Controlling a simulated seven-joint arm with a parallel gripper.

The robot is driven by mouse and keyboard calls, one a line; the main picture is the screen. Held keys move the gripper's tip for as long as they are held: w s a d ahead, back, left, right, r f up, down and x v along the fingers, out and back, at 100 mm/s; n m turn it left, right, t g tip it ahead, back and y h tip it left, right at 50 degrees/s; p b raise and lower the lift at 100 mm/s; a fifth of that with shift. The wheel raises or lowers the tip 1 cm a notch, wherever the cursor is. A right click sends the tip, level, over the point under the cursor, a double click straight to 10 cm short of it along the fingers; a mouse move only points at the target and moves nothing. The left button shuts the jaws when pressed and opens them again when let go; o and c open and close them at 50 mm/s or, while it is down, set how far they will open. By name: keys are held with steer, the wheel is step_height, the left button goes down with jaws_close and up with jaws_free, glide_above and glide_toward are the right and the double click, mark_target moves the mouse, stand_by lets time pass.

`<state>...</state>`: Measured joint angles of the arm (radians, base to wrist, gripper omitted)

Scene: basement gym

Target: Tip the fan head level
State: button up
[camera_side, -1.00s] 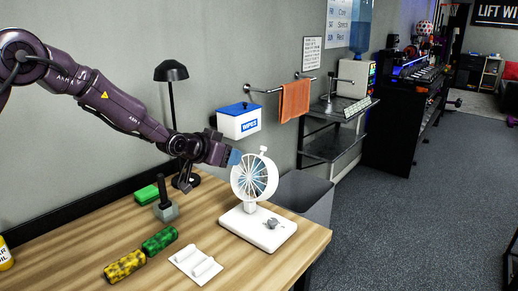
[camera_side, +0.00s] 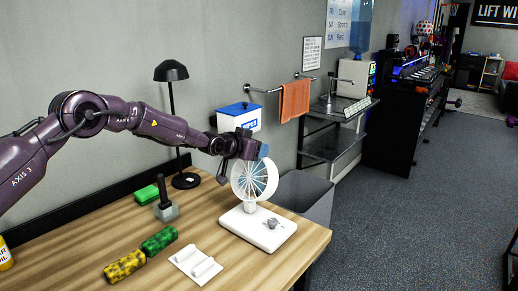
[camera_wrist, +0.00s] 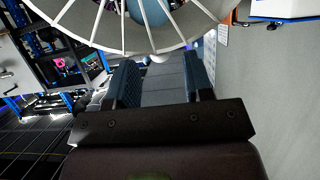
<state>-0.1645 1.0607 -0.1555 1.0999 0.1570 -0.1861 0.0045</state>
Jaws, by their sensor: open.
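The white desk fan stands on a flat white base (camera_side: 244,229) near the table's right end. Its round fan head (camera_side: 241,188) has thin spokes and seems tilted in the side view. My gripper (camera_side: 263,151) is at the top of the head, over the spot of its small top tab. In the wrist view, the head's rim (camera_wrist: 95,42) crosses the top, and my gripper (camera_wrist: 162,68) is open with blue pads apart. A small pale knob (camera_wrist: 160,58) shows at the rim between the fingers. Whether anything touches the head I cannot tell.
A grey dial (camera_side: 272,224) sits on the fan's base. A black lamp (camera_side: 171,72), a green block (camera_side: 146,194), a grey holder (camera_side: 166,211), green and yellow rollers (camera_side: 159,240) and a white rack (camera_side: 196,264) occupy the table. A wipes box (camera_side: 238,118) hangs behind.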

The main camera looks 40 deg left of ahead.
steer(key=shift+x, duration=0.9)
jaws_close()
